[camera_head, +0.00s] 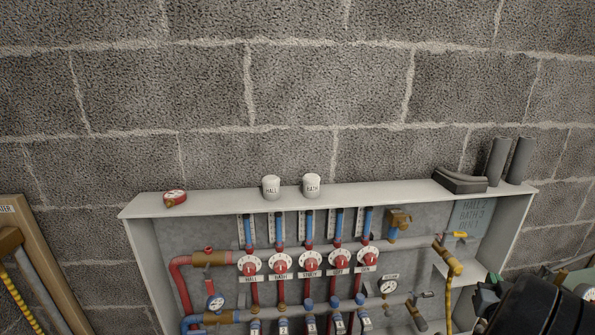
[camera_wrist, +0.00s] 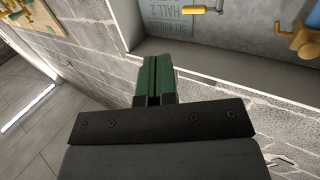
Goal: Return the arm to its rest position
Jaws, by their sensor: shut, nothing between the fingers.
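My gripper (camera_wrist: 154,80) shows in the wrist view with its two green fingers together and nothing between them. It hangs in front of the right end of the white manifold cabinet (camera_wrist: 205,58), apart from the cabinet's edge as far as I can tell. In the head view my dark arm and gripper (camera_head: 490,296) are at the lower right corner, over the cabinet's right side. The arm hides part of that side, and the fingers show only as a bit of green there.
The cabinet's top shelf (camera_head: 225,199) carries a red gauge (camera_head: 175,197), two white caps (camera_head: 271,187) (camera_head: 312,185), a black holder (camera_head: 460,181) and two grey tubes (camera_head: 497,162). Inside are red-dialled valves (camera_head: 310,263) and a yellow-handled valve (camera_head: 461,234). A wooden board (camera_head: 38,265) stands left.

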